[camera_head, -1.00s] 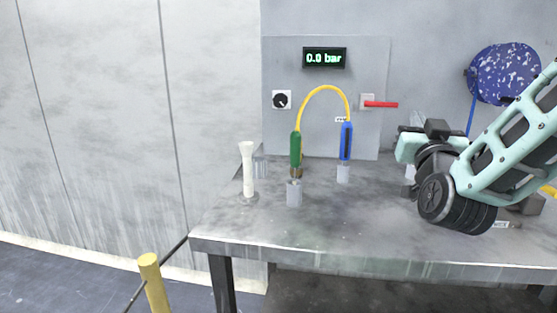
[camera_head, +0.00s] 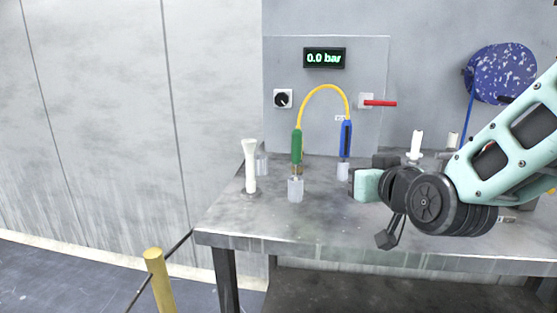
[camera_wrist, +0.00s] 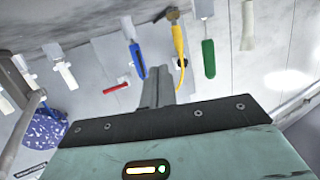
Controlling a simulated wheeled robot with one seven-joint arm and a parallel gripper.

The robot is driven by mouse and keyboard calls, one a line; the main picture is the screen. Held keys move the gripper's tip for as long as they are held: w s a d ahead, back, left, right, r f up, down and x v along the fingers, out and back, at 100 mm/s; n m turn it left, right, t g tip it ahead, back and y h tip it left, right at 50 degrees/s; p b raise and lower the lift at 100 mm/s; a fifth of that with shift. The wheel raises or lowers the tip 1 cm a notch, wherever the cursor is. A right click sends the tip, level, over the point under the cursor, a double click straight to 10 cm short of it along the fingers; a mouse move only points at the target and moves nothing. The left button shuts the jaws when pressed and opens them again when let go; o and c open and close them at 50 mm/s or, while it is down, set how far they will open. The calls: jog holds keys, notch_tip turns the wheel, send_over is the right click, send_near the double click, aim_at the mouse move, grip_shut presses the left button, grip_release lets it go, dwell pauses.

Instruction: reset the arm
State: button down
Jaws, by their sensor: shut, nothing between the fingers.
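My gripper shows in the wrist view (camera_wrist: 157,88) as grey fingers together, with nothing between them, beyond a mint body with a dark band. In the head view its mint body (camera_head: 367,185) is above the right half of the metal bench (camera_head: 300,222), in front of and to the right of the blue-handled connector (camera_head: 346,138). The fingers are hard to make out there. My arm reaches in from the right edge, bent at the black wrist joint.
A white flared post (camera_head: 250,166) stands at left. Behind are a 0.0 bar display (camera_head: 324,58), a red lever (camera_head: 379,103) and a blue speckled disc (camera_head: 500,74). The bench's front left is clear.

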jog(key=s+a+f+g, duration=0.1)
jog(key=s, duration=0.1)
jog(key=s+a+f+n+g+y, duration=0.1)
jog(key=s+a+f+g, duration=0.1)
jog(key=s+a+f+n+g, duration=0.1)
jog(key=s+f, duration=0.1)
jog(key=shift+s+a+f+g, duration=0.1)
jog(key=shift+s+a+g, duration=0.05)
jog(key=shift+a+g, duration=0.15)
jog(key=s+d+f+n+g+h, duration=0.15)
jog(key=s+f+g, duration=0.3)
jog(key=s, duration=0.65)
jog(key=s+d+f+n+g+h, duration=0.1)
jog(key=s+f+n+g+h, duration=0.15)
jog(key=s+g, duration=0.6)
notch_tip(320, 180, up, 15)
jog(key=s+t+p, duration=0.2)
jog(key=p, duration=1.3)
jog(key=shift+s+d+r+t, duration=0.15)
jog(key=shift+s+d+t, duration=0.15)
jog(key=shift+s+d, duration=0.1)
